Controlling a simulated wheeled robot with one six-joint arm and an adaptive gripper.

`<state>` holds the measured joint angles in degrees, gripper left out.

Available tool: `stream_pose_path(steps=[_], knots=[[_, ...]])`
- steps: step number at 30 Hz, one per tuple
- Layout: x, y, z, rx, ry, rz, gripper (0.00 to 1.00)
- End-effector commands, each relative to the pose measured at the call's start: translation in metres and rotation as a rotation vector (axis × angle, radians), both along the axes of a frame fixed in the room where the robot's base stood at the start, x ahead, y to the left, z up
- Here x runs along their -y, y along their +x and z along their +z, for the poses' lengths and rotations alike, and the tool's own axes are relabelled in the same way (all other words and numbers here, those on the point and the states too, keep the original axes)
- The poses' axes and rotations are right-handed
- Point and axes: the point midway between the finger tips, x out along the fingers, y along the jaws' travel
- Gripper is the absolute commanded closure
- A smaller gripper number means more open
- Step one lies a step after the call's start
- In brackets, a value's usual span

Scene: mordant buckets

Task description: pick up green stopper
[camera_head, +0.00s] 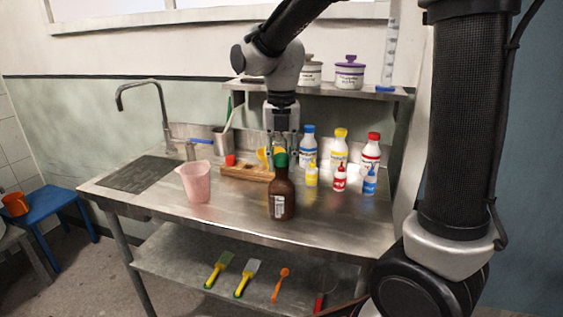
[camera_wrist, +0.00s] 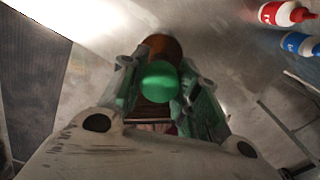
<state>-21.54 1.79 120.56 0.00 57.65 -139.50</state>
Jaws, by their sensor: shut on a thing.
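The green stopper (camera_head: 281,160) is at the top of a brown bottle (camera_head: 282,194) with a white label, standing upright on the steel table. In the wrist view the green stopper (camera_wrist: 158,82) lies between the two fingers, with part of the brown bottle (camera_wrist: 163,46) showing beyond it. My gripper (camera_head: 281,153) comes down from above and is shut on the stopper; it also shows in the wrist view (camera_wrist: 158,90). I cannot tell whether the stopper is still seated in the bottle neck.
A pink jug (camera_head: 196,182) stands left of the bottle. A wooden tray (camera_head: 246,173) lies behind it. White bottles with blue (camera_head: 308,145), yellow (camera_head: 340,147) and red (camera_head: 371,150) caps, and small dropper bottles, stand at right. The front table edge is clear.

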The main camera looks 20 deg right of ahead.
Motion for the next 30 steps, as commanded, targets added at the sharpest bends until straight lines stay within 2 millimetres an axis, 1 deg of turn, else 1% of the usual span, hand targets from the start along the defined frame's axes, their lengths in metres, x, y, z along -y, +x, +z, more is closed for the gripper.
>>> stream_pose_path(steps=[4, 7, 15, 18, 21, 24, 30], knots=[[0.000, 0.000, 0.002, 0.001, 0.000, 0.000, 0.83], [0.000, 0.001, 0.013, 0.003, 0.001, 0.000, 0.83], [0.000, 0.001, 0.069, 0.005, 0.002, 0.000, 0.83], [0.000, 0.001, 0.085, 0.003, 0.001, 0.000, 0.83], [0.000, 0.000, 0.096, 0.002, 0.000, 0.000, 0.83], [0.000, 0.000, 0.100, 0.001, 0.000, 0.000, 0.83], [0.000, 0.000, 0.100, 0.000, 0.000, 0.000, 0.83]])
